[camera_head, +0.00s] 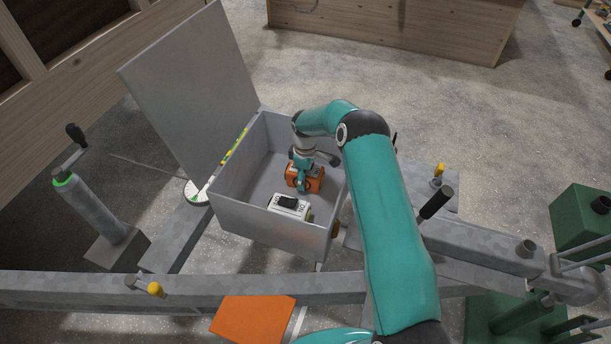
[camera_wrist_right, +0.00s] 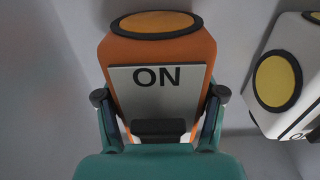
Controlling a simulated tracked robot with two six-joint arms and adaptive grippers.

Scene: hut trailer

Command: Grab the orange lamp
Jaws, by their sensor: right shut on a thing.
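The orange lamp (camera_head: 317,182) is inside the open grey metal box, near its back right side. In the right wrist view the orange lamp (camera_wrist_right: 160,52) fills the middle, with a grey plate marked "ON", a black block below it and an orange disc with a black rim on top. My right gripper (camera_head: 303,180) reaches down into the box, and its two fingers (camera_wrist_right: 160,103) are shut on the lamp's sides. A white lamp (camera_head: 289,207) lies beside it, also seen at the right of the wrist view (camera_wrist_right: 283,78). My left gripper does not show.
The grey box (camera_head: 265,232) has high walls close around my right gripper, and its lid (camera_head: 190,85) stands open at the back left. Grey trailer beams (camera_head: 220,285) run in front of the box. A crank post (camera_head: 92,208) stands at left, and green equipment (camera_head: 583,225) at right.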

